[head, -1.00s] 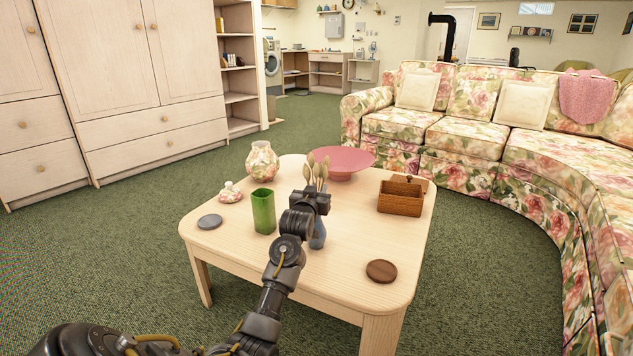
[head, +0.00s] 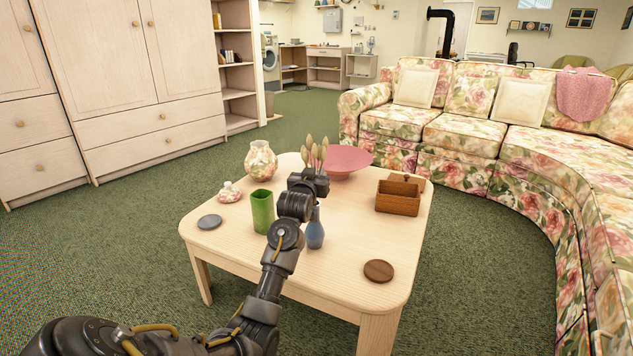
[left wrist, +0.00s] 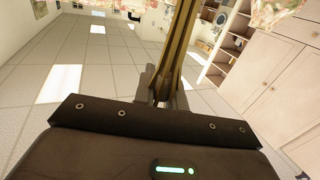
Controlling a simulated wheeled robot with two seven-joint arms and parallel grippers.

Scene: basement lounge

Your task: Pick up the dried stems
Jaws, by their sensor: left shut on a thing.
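The dried stems (head: 315,154), pale with bud-like tips, stand upright above my left gripper (head: 312,181) in the head view. That gripper is shut on them, over the coffee table. In the left wrist view the stems (left wrist: 180,58) run up from between the fingers (left wrist: 163,92) as tan stalks. A blue vase (head: 315,233) stands on the table just below the gripper, partly behind my arm. The gripper hides the lower stems, so I cannot tell whether their ends are still inside the vase. My right gripper is not in view.
The wooden table (head: 335,270) also holds a green vase (head: 263,211), floral jar (head: 261,161), small lidded floral pot (head: 229,192), pink bowl (head: 346,162), wooden box (head: 397,198), brown coaster (head: 379,271) and grey coaster (head: 209,222). The table's front right is mostly clear.

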